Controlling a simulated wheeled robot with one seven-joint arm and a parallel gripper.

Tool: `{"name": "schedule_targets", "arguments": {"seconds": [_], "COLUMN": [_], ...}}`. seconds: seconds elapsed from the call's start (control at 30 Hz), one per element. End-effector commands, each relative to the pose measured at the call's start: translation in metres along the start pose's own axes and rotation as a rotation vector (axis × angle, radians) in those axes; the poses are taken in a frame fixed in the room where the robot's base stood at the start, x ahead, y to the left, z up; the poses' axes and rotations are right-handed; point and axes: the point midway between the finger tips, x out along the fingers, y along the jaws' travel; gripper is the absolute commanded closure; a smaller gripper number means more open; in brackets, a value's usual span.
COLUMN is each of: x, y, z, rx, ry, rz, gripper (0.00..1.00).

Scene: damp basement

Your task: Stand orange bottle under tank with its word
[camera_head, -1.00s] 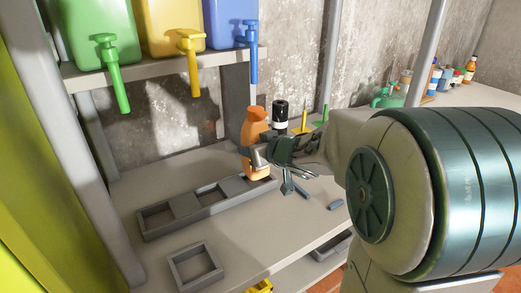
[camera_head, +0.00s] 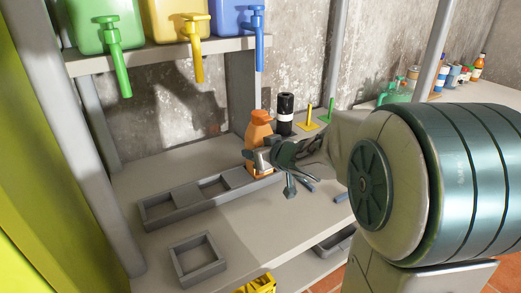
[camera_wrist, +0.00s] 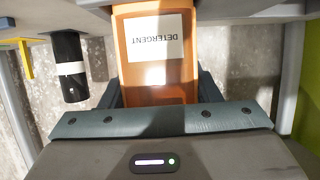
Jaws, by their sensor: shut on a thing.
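The orange bottle (camera_head: 259,132) is upright in my gripper (camera_head: 262,160), whose fingers close on its sides. In the wrist view the bottle (camera_wrist: 185,75) carries a white label reading DETERGENT, upside down. The bottle's lower end is at the right end of a long grey tray (camera_head: 190,211), roughly below the blue tank. I cannot tell whether it rests there. Above, on a shelf, are a green tank (camera_head: 90,25), a yellow tank (camera_head: 175,20) and a blue tank (camera_head: 228,18), each with a tap. No words on the tanks are visible.
A black bottle (camera_head: 285,112) stands behind the orange one, beside small yellow (camera_head: 308,118) and green (camera_head: 328,112) items. A separate square grey frame (camera_head: 197,260) lies in front of the tray. The tray's left and middle compartments are empty. Several bottles stand far right.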

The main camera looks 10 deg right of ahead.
Motion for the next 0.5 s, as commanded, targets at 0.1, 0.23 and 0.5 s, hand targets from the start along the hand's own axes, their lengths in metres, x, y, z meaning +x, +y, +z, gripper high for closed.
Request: {"name": "schedule_targets", "arguments": {"seconds": [0.1,0.23,0.5], "x": [-0.0002,-0.0002,-0.0001], "y": [0.0001,0.0001,0.0001], "z": [-0.0008,-0.0007,-0.0003], "rx": [0.0,0.0,0.0], "ry": [0.001,0.001,0.001], "rz": [0.0,0.0,0.0], "gripper": [0.75,0.38,0.18]}}
